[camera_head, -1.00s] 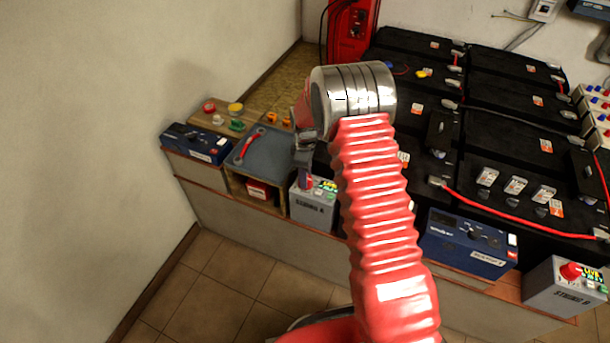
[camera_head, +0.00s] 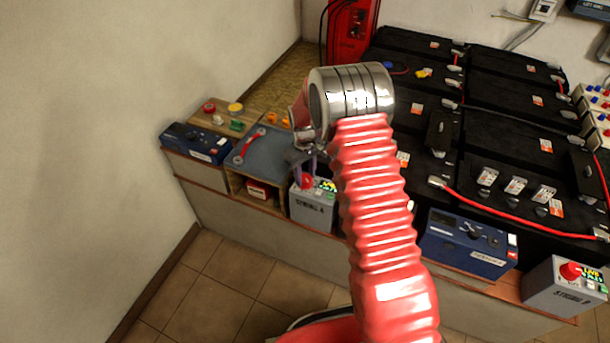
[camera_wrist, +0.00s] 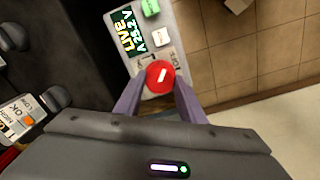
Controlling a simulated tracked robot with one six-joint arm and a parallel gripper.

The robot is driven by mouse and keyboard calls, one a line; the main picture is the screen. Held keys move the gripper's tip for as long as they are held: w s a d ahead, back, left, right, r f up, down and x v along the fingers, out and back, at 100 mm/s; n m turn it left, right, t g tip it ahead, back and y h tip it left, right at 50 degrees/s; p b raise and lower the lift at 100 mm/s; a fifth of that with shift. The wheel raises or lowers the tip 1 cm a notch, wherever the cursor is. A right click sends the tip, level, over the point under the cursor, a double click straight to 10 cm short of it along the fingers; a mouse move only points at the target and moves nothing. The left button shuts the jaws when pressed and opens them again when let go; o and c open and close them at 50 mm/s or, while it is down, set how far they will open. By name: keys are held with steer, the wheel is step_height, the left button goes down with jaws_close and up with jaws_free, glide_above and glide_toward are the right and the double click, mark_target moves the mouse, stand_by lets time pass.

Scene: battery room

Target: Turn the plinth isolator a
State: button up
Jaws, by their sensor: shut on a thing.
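The isolator labelled STRING A is a grey box (camera_head: 312,207) at the front edge of the plinth, with a red round knob (camera_head: 307,182) on top. In the wrist view the red knob (camera_wrist: 160,78) carries a short white mark, tilted from upright. Beside it a lit display (camera_wrist: 127,32) reads LIVE with a voltage figure. My gripper (camera_wrist: 161,86) is shut on the knob, with one purple-grey finger on each side of it. In the head view my wrist and arm hide part of the box's surroundings.
A matching STRING B box (camera_head: 565,290) stands at the far right. A blue device (camera_head: 468,243) sits between them. Black batteries (camera_head: 500,130) fill the plinth behind. A grey mat with a red-handled tool (camera_head: 248,147) lies to the left. The tiled floor in front is clear.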

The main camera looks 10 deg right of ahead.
mark_target(304, 177)
steer(key=m, duration=0.5)
steer(key=shift+w+r+m, duration=0.1)
steer(key=shift+m, duration=0.2)
steer(key=shift+w+m, duration=0.1)
steer(key=shift+m, duration=2.2)
steer(key=o, duration=1)
steer(key=shift+o, duration=0.2)
step_height(304, 177, up, 14)
steer(key=shift+a+f, duration=0.2)
